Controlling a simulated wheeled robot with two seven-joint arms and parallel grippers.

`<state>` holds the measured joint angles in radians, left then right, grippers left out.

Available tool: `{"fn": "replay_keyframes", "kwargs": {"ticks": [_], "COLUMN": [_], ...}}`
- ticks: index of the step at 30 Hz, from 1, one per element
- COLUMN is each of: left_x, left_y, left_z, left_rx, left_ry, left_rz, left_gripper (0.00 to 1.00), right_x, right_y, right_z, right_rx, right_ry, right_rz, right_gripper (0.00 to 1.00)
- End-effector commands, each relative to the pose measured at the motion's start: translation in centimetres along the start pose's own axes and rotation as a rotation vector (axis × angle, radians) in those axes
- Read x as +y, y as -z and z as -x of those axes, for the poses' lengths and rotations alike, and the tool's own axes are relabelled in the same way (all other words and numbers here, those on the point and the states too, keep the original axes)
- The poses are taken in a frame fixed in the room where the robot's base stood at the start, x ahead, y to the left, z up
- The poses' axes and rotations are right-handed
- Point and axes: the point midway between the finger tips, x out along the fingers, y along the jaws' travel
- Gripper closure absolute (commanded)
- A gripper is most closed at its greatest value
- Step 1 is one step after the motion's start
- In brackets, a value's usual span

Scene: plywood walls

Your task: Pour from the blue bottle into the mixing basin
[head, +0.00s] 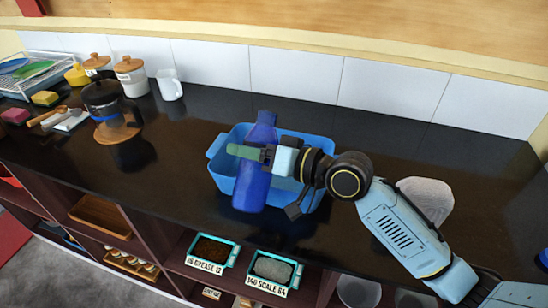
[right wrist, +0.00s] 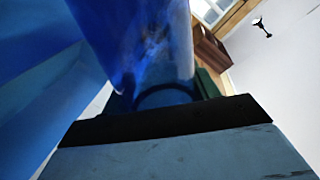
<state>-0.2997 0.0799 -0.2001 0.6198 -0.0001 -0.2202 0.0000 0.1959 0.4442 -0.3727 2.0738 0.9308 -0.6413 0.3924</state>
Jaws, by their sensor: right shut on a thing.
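The blue bottle (head: 254,186) is in the grip of my right gripper (head: 254,154), whose fingers close around its upper part. In the head view its neck points up and slightly right, and its wide base is toward the front. The light-blue mixing basin (head: 216,152) stands on the dark counter behind and below the bottle, partly hidden by it and by my gripper. I cannot tell how far the bottle is above the basin. In the right wrist view the bottle (right wrist: 150,40) is close up, with a blue surface at the left. My left gripper is not in view.
A coffee pot (head: 102,98), a white mug (head: 169,85) and lidded canisters (head: 131,76) stand at the back left. A dish rack (head: 30,72) is farther left. Labelled trays (head: 272,270) are on the shelf below. The counter right of the basin is partly clear.

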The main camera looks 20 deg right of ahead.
Motion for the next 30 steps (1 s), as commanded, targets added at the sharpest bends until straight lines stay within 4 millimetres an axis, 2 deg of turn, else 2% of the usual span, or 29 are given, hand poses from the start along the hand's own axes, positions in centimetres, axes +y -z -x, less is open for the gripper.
{"fn": "replay_keyframes", "kwargs": {"ticks": [1,3,6,13,18,23,26,30], "left_x": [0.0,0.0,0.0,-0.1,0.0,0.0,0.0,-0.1], "left_y": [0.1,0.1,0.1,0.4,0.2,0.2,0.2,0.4], "left_z": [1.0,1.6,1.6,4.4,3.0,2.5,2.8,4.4], "left_rx": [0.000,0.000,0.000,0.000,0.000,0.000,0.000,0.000], "left_ry": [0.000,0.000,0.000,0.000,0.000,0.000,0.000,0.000], "left_rz": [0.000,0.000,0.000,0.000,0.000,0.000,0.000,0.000], "left_gripper": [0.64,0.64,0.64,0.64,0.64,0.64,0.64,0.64], "right_x": [-0.9,-1.6,-2.3,-4.9,-4.7,-4.7,-5.0,-6.0], "right_y": [1.0,1.8,1.5,3.8,2.9,2.6,2.8,4.0], "right_z": [0.2,0.3,0.5,0.9,0.9,0.9,1.0,1.2], "right_rx": [0.008,0.021,0.052,0.080,0.118,0.140,0.147,0.148], "right_ry": [0.003,0.003,0.003,0.003,0.002,0.002,0.003,0.002], "right_rz": [0.042,0.106,0.271,0.396,0.596,0.702,0.729,0.737], "right_gripper": [0.73,0.73,0.73,0.73,0.73,0.73,0.73,0.73]}}
